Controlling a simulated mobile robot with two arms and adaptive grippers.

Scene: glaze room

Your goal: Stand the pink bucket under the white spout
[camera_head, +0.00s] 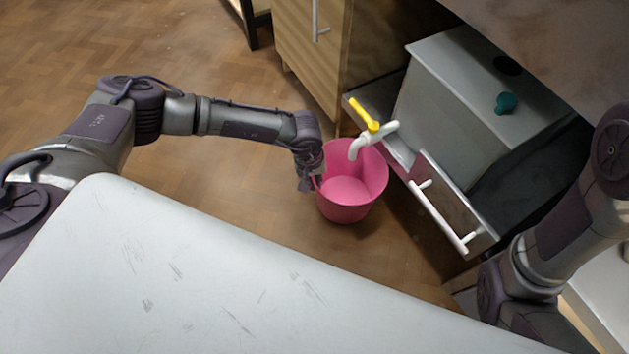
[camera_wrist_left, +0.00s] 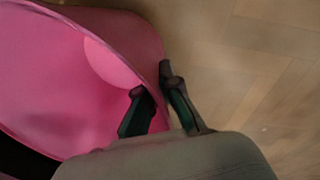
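The pink bucket (camera_head: 345,212) is upright, with its open top facing up. The wrist view shows its inner wall and rim close up (camera_wrist_left: 60,75). My left gripper (camera_head: 307,183) is at the bucket's left rim. In the wrist view my left gripper (camera_wrist_left: 157,92) has one finger inside the bucket and one outside, closed on the wall. The white spout (camera_head: 358,146) with a yellow lever points down and overlaps the bucket's opening in the head view. I cannot tell whether the bucket touches the floor. My right gripper is out of view.
A grey box (camera_head: 465,85) with a teal knob stands behind the spout. An open drawer (camera_head: 447,205) with a white handle juts out right of the bucket. A wooden cabinet (camera_head: 305,55) stands behind. A pale worktop (camera_head: 150,275) fills the front. Floor (camera_head: 220,50) at left is clear.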

